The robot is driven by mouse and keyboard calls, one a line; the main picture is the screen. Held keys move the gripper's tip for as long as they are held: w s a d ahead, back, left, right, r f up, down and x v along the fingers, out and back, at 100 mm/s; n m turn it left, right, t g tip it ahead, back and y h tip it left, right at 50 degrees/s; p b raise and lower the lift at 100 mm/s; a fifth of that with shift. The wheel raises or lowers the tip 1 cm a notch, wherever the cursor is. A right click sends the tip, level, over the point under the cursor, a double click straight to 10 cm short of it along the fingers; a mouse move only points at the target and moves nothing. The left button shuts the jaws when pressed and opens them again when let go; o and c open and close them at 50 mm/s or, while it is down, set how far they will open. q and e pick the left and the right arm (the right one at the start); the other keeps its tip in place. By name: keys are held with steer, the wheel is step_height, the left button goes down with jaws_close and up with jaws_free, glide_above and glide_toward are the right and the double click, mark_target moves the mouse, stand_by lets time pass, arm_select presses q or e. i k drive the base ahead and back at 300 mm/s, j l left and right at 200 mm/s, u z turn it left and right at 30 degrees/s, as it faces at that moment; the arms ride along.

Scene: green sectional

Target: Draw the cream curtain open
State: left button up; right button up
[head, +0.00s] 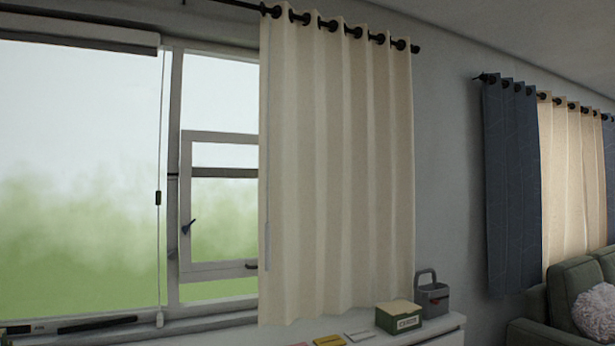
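The cream curtain (338,170) hangs by dark rings from a black rod (303,17). It covers the right side of the window, and its folds are spread between the window's middle and the wall at right. The rest of the window (80,150) to its left is uncovered. A second cream curtain (572,185) hangs farther right between dark blue curtains (512,180). Neither of my grippers shows in the head view.
Below the curtain is a white ledge (440,328) with a green box (399,317), a grey handled caddy (431,295) and small flat items (330,340). A green sofa (550,310) with a pale cushion (597,310) stands at right. A blind cord (159,200) hangs at left.

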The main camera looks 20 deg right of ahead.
mark_target(336, 231)
steer(key=i+l, duration=0.1)
steer(key=l, duration=0.25)
steer(key=i+l, duration=0.15)
steer(key=l, duration=0.2)
steer(key=i+l, duration=0.1)
steer(key=l, duration=0.25)
steer(key=i+l, duration=0.1)
steer(key=l, duration=0.25)
steer(key=i+l, duration=0.15)
steer(key=l, duration=0.2)
